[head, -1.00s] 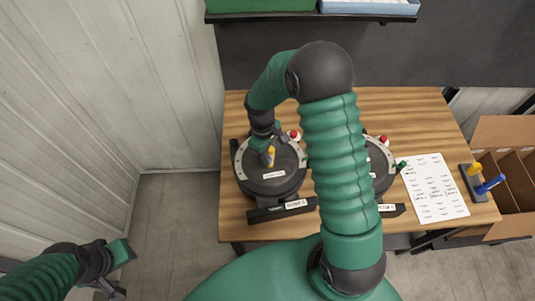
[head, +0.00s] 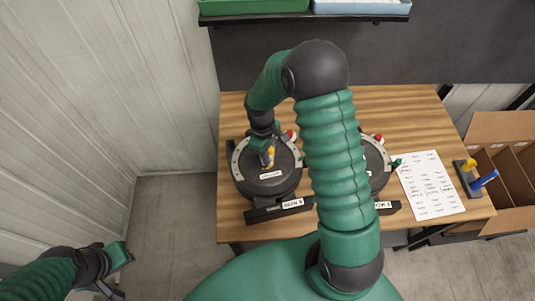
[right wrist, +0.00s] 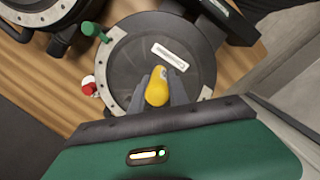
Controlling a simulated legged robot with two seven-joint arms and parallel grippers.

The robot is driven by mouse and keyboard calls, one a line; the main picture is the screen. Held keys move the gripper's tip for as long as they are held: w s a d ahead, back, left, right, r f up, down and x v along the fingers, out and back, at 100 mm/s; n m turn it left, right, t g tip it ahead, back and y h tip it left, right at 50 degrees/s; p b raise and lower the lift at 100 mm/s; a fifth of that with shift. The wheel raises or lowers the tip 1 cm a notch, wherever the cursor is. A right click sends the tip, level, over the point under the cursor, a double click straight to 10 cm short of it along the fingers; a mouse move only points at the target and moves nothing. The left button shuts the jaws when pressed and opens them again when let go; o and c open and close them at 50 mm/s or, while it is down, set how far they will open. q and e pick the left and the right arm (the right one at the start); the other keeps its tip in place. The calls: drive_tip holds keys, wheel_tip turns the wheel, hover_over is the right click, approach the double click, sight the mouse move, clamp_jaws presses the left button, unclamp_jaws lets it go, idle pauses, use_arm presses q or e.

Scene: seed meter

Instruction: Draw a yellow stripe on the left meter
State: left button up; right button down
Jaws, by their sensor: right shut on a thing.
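The left meter (head: 284,183) is a round dark disc with a pale rim segment and a white label, on the wooden table. My right gripper (head: 267,158) is over its face, shut on a yellow marker (head: 271,152). In the right wrist view the yellow marker (right wrist: 157,86) stands between the two grey fingers, over the dark face (right wrist: 190,75) near the white label. The marker's tip is hidden, so I cannot tell whether it touches the face. My left gripper (head: 118,272) is open and empty at the lower left, away from the table.
The right meter (head: 379,168) is partly hidden behind my right arm. A printed sheet (head: 430,185) lies right of it. A small dark stand (head: 467,180) holds a yellow piece and a blue marker (head: 485,180) near the table's right edge. A cardboard box (head: 510,200) is beyond.

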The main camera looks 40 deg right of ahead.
drive_tip(key=shift+s+d, duration=0.15)
drive_tip(key=shift+d, duration=0.2)
drive_tip(key=shift+d+p, duration=0.25)
drive_tip(key=shift+p, duration=0.1)
drive_tip(key=shift+s+d, duration=0.2)
idle(0.4)
wheel_tip(320, 180, up, 6)
drive_tip(key=p, duration=0.5)
idle(0.5)
